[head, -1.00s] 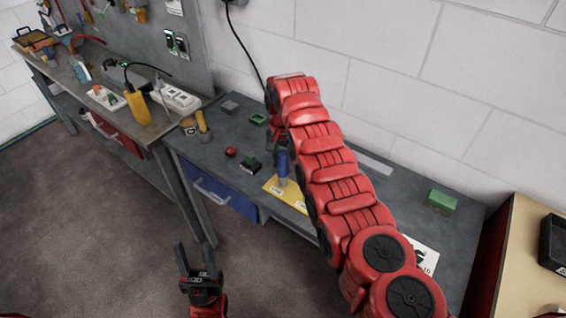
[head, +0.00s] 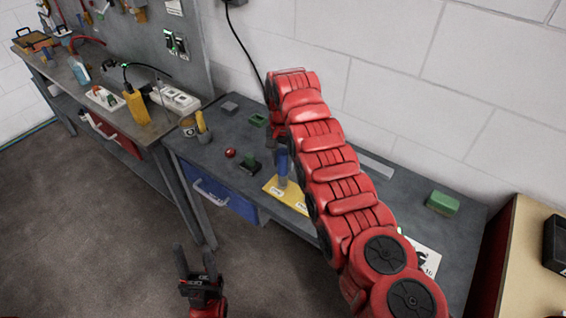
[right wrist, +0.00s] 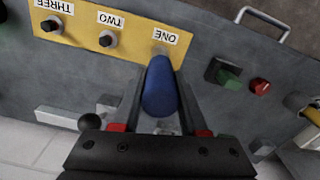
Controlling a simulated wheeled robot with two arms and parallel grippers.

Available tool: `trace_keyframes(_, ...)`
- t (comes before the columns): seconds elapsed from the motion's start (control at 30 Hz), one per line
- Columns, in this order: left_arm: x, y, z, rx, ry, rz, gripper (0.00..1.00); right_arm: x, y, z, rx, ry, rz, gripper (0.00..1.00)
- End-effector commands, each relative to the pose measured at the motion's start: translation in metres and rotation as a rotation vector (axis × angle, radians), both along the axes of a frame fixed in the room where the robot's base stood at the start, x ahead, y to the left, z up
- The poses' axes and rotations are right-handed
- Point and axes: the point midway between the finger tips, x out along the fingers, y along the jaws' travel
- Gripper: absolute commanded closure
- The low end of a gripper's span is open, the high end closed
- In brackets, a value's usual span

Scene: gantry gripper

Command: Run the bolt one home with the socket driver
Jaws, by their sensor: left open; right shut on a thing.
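The yellow plate (right wrist: 90,28) lies on the grey bench, with labels ONE, TWO and THREE in the right wrist view. Bolts stand at TWO (right wrist: 108,38) and THREE (right wrist: 51,24). My right gripper (right wrist: 158,105) is shut on the blue-handled socket driver (right wrist: 160,88), which also shows in the head view (head: 282,162). The driver stands over the plate at label ONE (right wrist: 165,37). Its lower end and bolt one are hidden, so I cannot tell whether they touch. My left gripper (head: 195,262) is open and empty, in front of the bench above the floor.
A red knob (head: 231,153) and a dark block with a green part (head: 250,163) are left of the plate. A green block (head: 442,203) lies at the bench's right. A yellow-handled tool (head: 202,126) stands at the left edge. A blue drawer (head: 225,198) is below.

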Motion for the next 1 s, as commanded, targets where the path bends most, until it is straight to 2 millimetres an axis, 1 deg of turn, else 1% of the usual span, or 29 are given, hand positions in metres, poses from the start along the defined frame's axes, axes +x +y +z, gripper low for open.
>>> trace_keyframes(0.1, 0.000, 0.000, -0.001, 0.000, 0.000, 0.000, 0.50, 0.001, 0.000, 0.013, 0.001, -0.005, 0.000, 1.00)
trace_keyframes(0.37, 0.000, 0.000, -0.002, 0.000, 0.000, 0.000, 0.50, 0.001, 0.000, 0.035, 0.001, -0.005, 0.000, 1.00)
trace_keyframes(0.6, 0.000, 0.000, 0.002, 0.000, 0.000, 0.000, 0.50, 0.002, 0.000, 0.058, 0.002, -0.007, 0.000, 1.00)
trace_keyframes(1.0, 0.000, 0.000, 0.002, 0.000, 0.000, 0.000, 0.50, 0.001, 0.000, 0.059, 0.001, -0.005, 0.000, 1.00)
